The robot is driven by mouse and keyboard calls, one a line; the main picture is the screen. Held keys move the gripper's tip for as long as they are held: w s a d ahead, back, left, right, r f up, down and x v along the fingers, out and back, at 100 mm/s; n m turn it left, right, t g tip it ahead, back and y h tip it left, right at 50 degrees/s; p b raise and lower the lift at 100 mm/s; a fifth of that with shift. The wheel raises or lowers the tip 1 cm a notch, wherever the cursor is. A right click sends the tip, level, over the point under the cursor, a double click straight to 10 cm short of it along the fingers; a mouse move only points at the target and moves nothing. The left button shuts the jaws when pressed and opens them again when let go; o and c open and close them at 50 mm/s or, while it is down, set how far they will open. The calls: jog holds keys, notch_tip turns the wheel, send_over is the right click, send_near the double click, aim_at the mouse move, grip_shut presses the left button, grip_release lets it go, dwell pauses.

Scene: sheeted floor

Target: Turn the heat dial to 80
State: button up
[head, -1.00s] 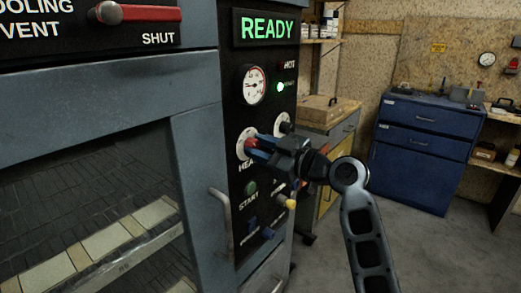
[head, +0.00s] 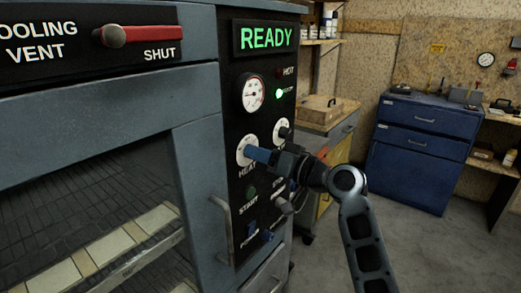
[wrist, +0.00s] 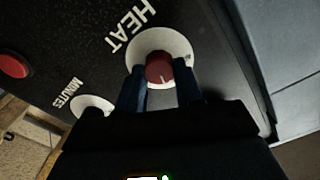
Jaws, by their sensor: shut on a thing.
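The heat dial (head: 243,151) is a round white plate with a red knob, low on the black panel beneath the gauge. In the wrist view the red knob (wrist: 160,67) sits between the two blue fingers of my gripper (wrist: 161,85), which are shut on it. A thin pale line shows on the knob; the scale numbers are too small to read. In the head view my gripper (head: 257,155) comes in from the right, and its fingers hide the knob. The HEAT label shows beside the dial in both views.
The minutes dial (head: 281,131) is close by, partly behind my gripper. A round gauge (head: 253,93), a green-lit READY sign (head: 266,38), START and other controls share the panel. A door handle (head: 224,228) stands out to the left. A blue cabinet (head: 417,150) is farther right.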

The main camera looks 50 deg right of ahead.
jog(key=shift+d+f+m+p, duration=0.1)
jog(key=shift+m+p, duration=2.15)
jog(key=shift+m, duration=2.05)
jog(key=o, duration=1)
jog(key=shift+o, duration=0.2)
jog(key=s+b, duration=0.2)
jog(key=s, duration=0.6)
jog(key=shift+w+d, duration=0.1)
